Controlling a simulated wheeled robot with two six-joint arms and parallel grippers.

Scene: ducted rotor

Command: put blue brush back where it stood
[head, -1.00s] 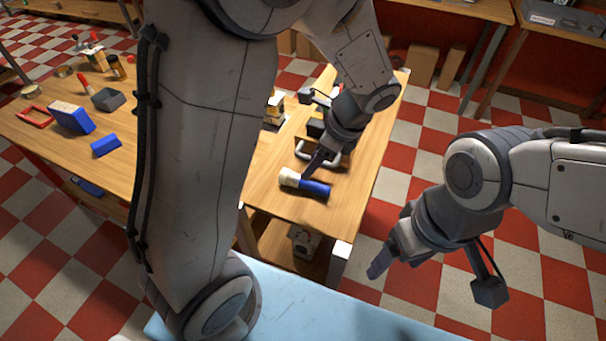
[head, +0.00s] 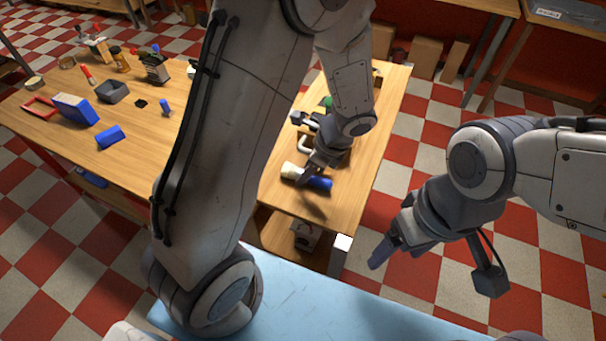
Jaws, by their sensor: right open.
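The blue brush (head: 320,184), with a blue handle and a cream head, is at the near part of the narrow wooden table right of my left arm. My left gripper (head: 306,178) is over its middle, pointing down, with a finger in front of it. I cannot tell whether the fingers are closed on it, or whether it touches the table. A dark shadow falls on the wood just below it. My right gripper (head: 385,253) is open and empty, away from the tables, above the floor and the light blue surface's edge.
Behind the brush, partly hidden by my arm, are a pale handle (head: 304,145) and other items. The left table (head: 60,140) holds a red frame (head: 40,106), a blue box (head: 75,108), a blue block (head: 110,136), a grey bin (head: 113,91) and a small black square (head: 141,103).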

